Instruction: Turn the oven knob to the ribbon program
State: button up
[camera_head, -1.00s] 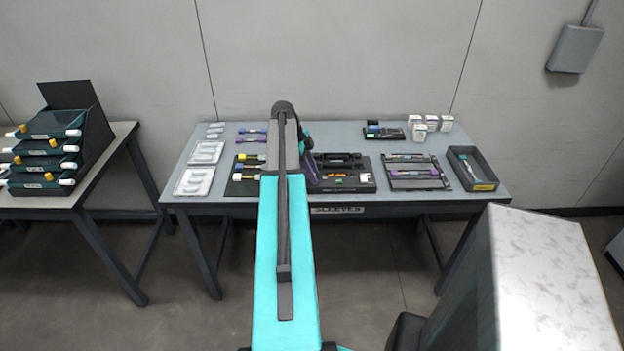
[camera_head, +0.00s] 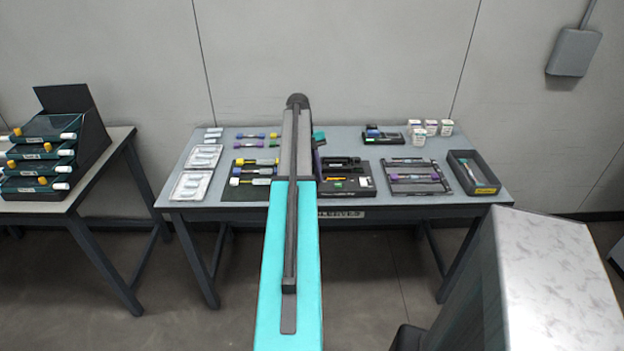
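A black device (camera_head: 362,185) sits right of centre on the table, partly behind my arm. Small green and orange marks show on it, but I cannot make out a knob or program markings. My teal and grey arm reaches from the bottom of the picture up over the table. It hides the device's left part. A dark wrist part with a teal piece shows just right of the arm's far end. My gripper's fingers are hidden, so I cannot see whether they touch anything.
The grey table (camera_head: 390,206) also carries a black mat with yellow-capped tubes, white packs (camera_head: 192,185) at left, a purple-marked tray, and a dark bin (camera_head: 473,172) at right. A rack (camera_head: 42,152) stands on another table at left. A large pale block (camera_head: 560,280) fills the lower right.

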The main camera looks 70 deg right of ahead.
jog(key=shift+s+d+m, duration=0.1)
jog(key=shift+s+m, duration=0.15)
jog(key=shift+m, duration=0.35)
jog(key=o, duration=1)
jog(key=shift+w, duration=0.1)
jog(key=shift+w+d+r, duration=0.15)
jog(key=shift+w+r, duration=0.1)
jog(key=shift+r, duration=0.15)
jog(key=v, duration=0.3)
jog(key=shift+s, duration=0.15)
jog(key=p+v, duration=0.4)
jog(key=v, duration=0.1)
jog(key=p+v, duration=0.4)
jog(key=p, duration=0.1)
jog(key=shift+s+d+r, duration=0.1)
jog(key=shift+d+r, duration=0.15)
jog(key=shift+r, duration=0.15)
